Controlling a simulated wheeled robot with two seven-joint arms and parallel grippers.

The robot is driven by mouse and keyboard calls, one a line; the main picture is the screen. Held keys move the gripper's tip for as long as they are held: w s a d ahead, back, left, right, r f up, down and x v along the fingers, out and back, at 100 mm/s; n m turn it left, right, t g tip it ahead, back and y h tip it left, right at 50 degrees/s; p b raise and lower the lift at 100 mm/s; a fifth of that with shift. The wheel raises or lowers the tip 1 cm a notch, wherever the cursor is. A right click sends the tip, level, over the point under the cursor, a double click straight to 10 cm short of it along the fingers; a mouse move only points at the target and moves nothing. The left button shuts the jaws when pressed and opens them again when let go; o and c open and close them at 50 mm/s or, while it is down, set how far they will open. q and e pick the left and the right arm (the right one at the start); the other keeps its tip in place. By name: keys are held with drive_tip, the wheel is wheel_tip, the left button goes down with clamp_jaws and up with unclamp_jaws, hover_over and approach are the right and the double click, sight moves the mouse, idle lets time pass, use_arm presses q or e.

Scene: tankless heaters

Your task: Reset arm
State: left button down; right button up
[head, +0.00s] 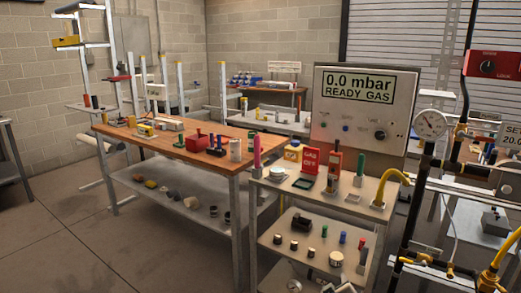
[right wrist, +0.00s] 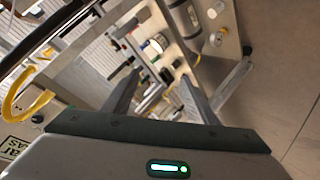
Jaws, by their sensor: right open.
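My right gripper (right wrist: 160,86) shows in the right wrist view with its two grey fingers spread apart and nothing between them. Beyond the fingers, small items on a shelf show tilted in that view, apart from the gripper as far as I can tell. In the head view I cannot make out the right gripper clearly; only a small grey part shows at the bottom edge. My left gripper is in neither view.
A wooden-topped workbench (head: 158,136) holds a red block (head: 197,139) and small parts. A tiered cart (head: 330,197) stands right of it, below a gauge panel (head: 357,118). Pipes with a dial gauge (head: 431,125) stand at the right. The floor (head: 60,245) at left is clear.

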drive_tip(key=s+a+f+g+y, duration=0.2)
drive_tip(key=s+f, duration=1)
drive_tip(key=f, duration=0.3)
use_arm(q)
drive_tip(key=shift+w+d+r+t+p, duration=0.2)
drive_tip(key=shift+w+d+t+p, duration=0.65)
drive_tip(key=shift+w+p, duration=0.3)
use_arm(e)
drive_tip(key=s+a+f+m+g+y, duration=0.1)
drive_tip(key=s+f, duration=0.5)
drive_tip(key=s, duration=0.7)
drive_tip(key=s+a+f+m+g, duration=0.1)
drive_tip(key=s+f+g, duration=0.1)
drive_tip(key=s+f, duration=0.5)
drive_tip(key=s+a+f+m+g+y, duration=0.1)
drive_tip(key=s+f, duration=0.5)
drive_tip(key=s, duration=1.3)
drive_tip(key=shift+s+a+f+g+y, duration=0.3)
drive_tip(key=shift+s+a+f+g, duration=0.1)
drive_tip(key=shift+a, duration=0.15)
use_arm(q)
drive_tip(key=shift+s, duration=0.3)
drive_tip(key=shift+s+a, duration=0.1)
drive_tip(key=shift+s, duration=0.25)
use_arm(e)
drive_tip(key=shift+w, duration=0.1)
drive_tip(key=c, duration=0.4)
drive_tip(key=shift+c, duration=0.7)
